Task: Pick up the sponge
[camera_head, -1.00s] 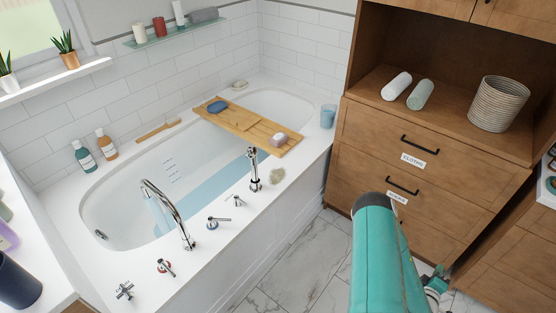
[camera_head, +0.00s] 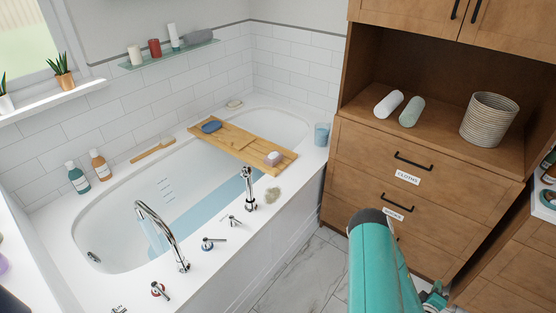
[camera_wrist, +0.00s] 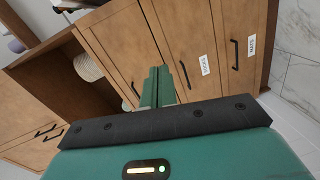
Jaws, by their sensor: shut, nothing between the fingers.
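A rough, tan, sponge-like lump (camera_head: 273,195) lies on the white front rim of the bathtub, right of the tall chrome fitting. A blue oval item (camera_head: 211,126) and a pale grey-mauve block (camera_head: 274,158) sit on the wooden bath tray (camera_head: 238,142); I cannot tell whether either is a sponge. My gripper (camera_wrist: 157,85) is shut and empty in the wrist view, its green fingers pointing toward the wooden cabinet. No sponge shows in the wrist view. In the head view my teal arm is right of the tub, apart from these items.
The bathtub (camera_head: 90,223) holds water and has a tall curved faucet (camera_head: 160,230) on its front rim. A blue cup (camera_head: 321,135) stands at the rim's right end. A wooden cabinet (camera_head: 350,150) with labelled drawers stands at right. Marble floor (camera_head: 300,270) is clear between tub and cabinet.

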